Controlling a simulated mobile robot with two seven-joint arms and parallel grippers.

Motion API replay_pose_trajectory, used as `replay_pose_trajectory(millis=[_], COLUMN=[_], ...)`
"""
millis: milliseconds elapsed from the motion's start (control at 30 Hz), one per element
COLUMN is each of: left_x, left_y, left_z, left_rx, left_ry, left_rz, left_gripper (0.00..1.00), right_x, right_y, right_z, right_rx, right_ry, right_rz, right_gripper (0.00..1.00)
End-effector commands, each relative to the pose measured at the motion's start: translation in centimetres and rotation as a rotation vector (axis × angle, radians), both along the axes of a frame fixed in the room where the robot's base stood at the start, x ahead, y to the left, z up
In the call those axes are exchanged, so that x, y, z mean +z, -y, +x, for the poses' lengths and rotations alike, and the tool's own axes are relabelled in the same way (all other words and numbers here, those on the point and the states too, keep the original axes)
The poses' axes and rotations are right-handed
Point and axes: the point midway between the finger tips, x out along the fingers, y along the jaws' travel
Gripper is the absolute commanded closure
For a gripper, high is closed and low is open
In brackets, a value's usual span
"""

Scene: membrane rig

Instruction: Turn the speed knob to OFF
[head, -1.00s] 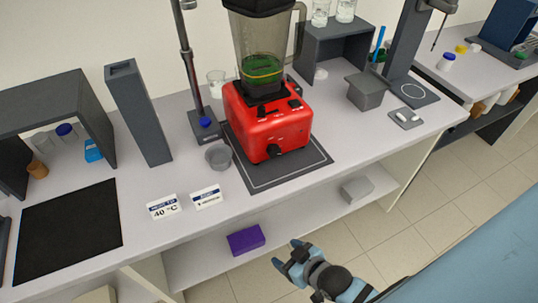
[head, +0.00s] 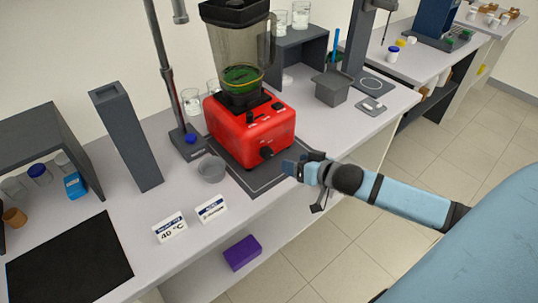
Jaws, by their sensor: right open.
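A red blender (head: 240,128) stands on a dark grey mat (head: 262,184) on the bench. Its black speed knob (head: 266,152) sits low on the front face; the setting it points to is too small to read. A clear jug (head: 236,48) with green contents and a black lid is on top. My right gripper (head: 290,166) is open and empty, just right of the knob, in front of the blender and above the mat's right edge. It appears apart from the knob. My left gripper is not in view.
A grey bowl (head: 211,170) stands left of the blender beside a stand (head: 186,138). A dark shelf (head: 302,50) with glasses and a grey box (head: 330,90) are behind on the right. A purple box (head: 243,253) lies on the lower shelf.

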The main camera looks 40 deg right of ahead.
Motion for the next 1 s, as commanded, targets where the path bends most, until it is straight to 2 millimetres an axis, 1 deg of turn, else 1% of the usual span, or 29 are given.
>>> replay_pose_trajectory(millis=[33,400,600,800,1000], left_x=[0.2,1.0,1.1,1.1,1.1], left_y=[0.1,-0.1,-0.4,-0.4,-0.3], left_z=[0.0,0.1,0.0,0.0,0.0], left_rx=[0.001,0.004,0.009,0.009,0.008], left_ry=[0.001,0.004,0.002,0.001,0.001], left_rz=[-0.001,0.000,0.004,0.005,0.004], left_gripper=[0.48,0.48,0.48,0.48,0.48], right_x=[-0.1,-2.5,-3.6,-4.1,-4.2], right_y=[-0.2,-1.5,-2.0,-2.3,-2.3], right_z=[0.9,7.0,9.5,10.5,10.6], right_rx=[-0.001,-0.001,-0.001,0.001,0.002], right_ry=[0.003,0.003,0.001,0.002,0.001], right_rz=[0.000,-0.001,-0.001,-0.001,-0.001], right_gripper=[0.31,0.31,0.31,0.31,0.31])
